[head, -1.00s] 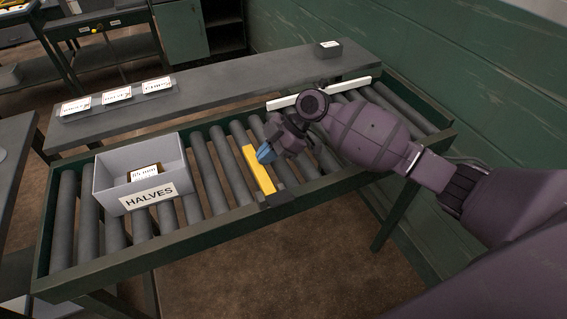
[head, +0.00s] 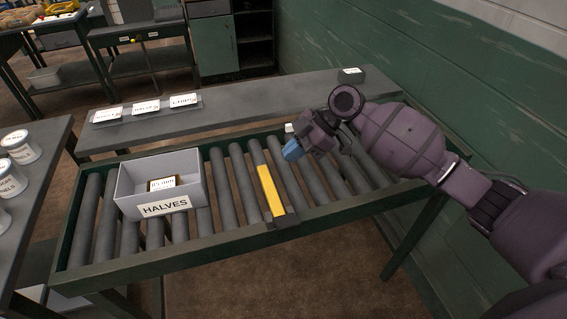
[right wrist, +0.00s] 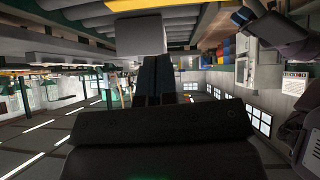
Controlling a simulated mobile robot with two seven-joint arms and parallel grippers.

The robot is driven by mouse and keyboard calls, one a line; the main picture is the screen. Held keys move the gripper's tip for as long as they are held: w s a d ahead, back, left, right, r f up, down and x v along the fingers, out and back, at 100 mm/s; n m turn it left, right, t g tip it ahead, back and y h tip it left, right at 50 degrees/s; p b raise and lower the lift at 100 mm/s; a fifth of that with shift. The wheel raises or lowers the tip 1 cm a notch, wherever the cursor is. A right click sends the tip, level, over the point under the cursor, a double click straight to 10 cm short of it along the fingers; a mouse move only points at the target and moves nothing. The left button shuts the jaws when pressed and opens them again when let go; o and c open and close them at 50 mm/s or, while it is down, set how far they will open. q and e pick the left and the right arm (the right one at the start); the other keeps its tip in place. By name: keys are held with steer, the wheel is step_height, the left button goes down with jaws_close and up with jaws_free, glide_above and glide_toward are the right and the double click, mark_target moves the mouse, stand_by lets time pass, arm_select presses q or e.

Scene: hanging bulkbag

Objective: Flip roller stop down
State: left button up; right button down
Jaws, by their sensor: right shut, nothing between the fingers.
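The yellow roller stop (head: 270,190) is a long bar lying in line with the rollers, its near end at a dark bracket (head: 286,219) on the front rail. I cannot tell whether it stands above the rollers or lies level with them. My right gripper (head: 291,150) has blue fingertips and is shut and empty. In the head view it appears up and right of the bar's far end, apart from it. In the right wrist view its dark fingers (right wrist: 157,80) are together, and a yellow strip (right wrist: 140,5) shows at the top edge. My left gripper is out of view.
A grey bin labelled HALVES (head: 165,207) sits on the rollers left of the stop, with a small labelled box (head: 162,184) inside. A grey shelf (head: 240,106) runs behind the conveyor. A green wall (head: 480,90) stands at right. Rollers between bin and stop are clear.

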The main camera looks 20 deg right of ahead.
steer(key=shift+v, duration=2.55)
steer(key=shift+w+d, duration=0.1)
steer(key=shift+w, duration=0.05)
